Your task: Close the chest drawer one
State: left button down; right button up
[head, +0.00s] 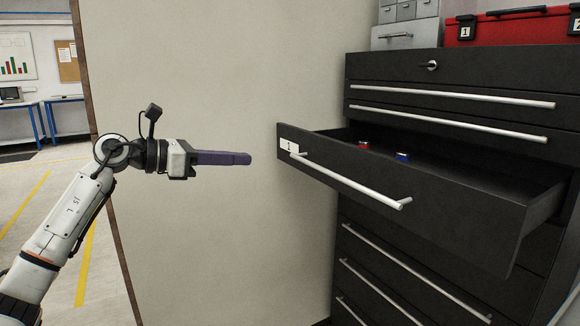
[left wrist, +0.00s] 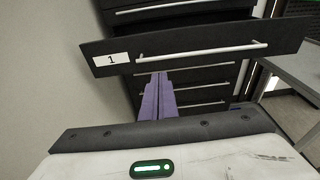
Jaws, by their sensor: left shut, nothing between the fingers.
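The black chest (head: 390,70) stands at the right in the head view. Its drawer one (head: 350,187), with a white label "1" and a silver bar handle, is pulled out. A red item (head: 364,146) and a blue item (head: 402,156) lie inside it. My left gripper (head: 249,159), with purple fingers, is shut and empty, left of the drawer front and apart from it. In the left wrist view the shut fingers (left wrist: 158,80) point toward the drawer front (left wrist: 195,50), appearing below its handle, right of the label. My right gripper is not in view.
A red case (head: 510,28) and a grey small-drawer box (head: 405,33) sit on top of the chest. The chest's other drawers look shut. A beige wall (head: 230,80) stands behind my left arm. A grey table (left wrist: 300,75) shows at the right in the left wrist view.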

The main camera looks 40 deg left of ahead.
pick_arm(q)
jog(key=p, duration=0.2)
send_near(302, 161)
jog(key=r+x, duration=0.1)
jog(key=x, duration=0.3)
jog(key=shift+w+d+f+p, duration=0.15)
jog(key=shift+w+f+p, duration=0.3)
jog(key=shift+w+p, duration=0.25)
jog(key=shift+w+d+f, duration=0.2)
jog(key=shift+w+f, duration=0.05)
jog(key=shift+w, duration=0.25)
